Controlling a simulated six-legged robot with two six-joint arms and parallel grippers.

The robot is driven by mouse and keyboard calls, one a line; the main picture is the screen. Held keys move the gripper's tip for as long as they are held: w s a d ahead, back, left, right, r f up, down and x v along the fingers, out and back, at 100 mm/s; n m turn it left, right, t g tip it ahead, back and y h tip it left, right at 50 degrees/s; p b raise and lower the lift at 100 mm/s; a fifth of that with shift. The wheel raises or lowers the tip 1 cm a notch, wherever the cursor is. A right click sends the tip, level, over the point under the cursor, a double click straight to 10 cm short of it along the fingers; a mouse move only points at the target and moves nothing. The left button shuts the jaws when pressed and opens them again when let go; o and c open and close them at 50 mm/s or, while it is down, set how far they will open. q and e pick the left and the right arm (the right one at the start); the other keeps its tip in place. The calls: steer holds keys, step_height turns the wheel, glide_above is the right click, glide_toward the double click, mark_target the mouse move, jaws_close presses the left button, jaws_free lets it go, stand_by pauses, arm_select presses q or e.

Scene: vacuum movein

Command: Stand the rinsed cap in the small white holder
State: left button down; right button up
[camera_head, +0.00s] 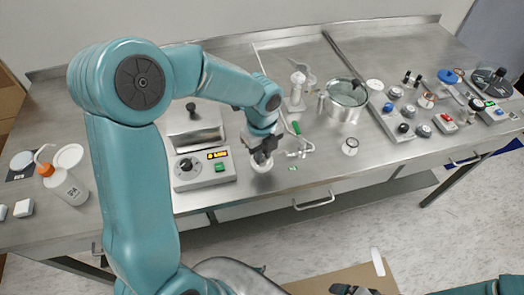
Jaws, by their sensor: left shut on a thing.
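My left gripper (262,156) is shut at the front middle of the steel bench, just right of a grey control box. A small round whitish piece (262,166) shows right under its fingertips. The fingers hide most of what they hold, so I cannot tell the cap from the holder there, or whether they touch. My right gripper (350,290) shows only partly at the bottom edge, low in front of the bench, and its jaws are not clear.
The control box (203,170) with a lit display stands close left of the gripper. A wash bottle (65,184) stands far left. A steel pot (343,101), a small metal cup (350,146) and a white stand (297,92) are to the right. The bench front right of the gripper is mostly clear.

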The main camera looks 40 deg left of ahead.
arm_select(q)
steer(key=shift+f, duration=0.1)
steer(key=c, duration=1.4)
jaws_free()
steer(key=shift+f, duration=0.1)
steer(key=shift+c, duration=0.2)
steer(key=o, duration=0.4)
step_height(320, 180, up, 12)
steer(key=shift+r, duration=0.25)
steer(key=shift+s, duration=0.15)
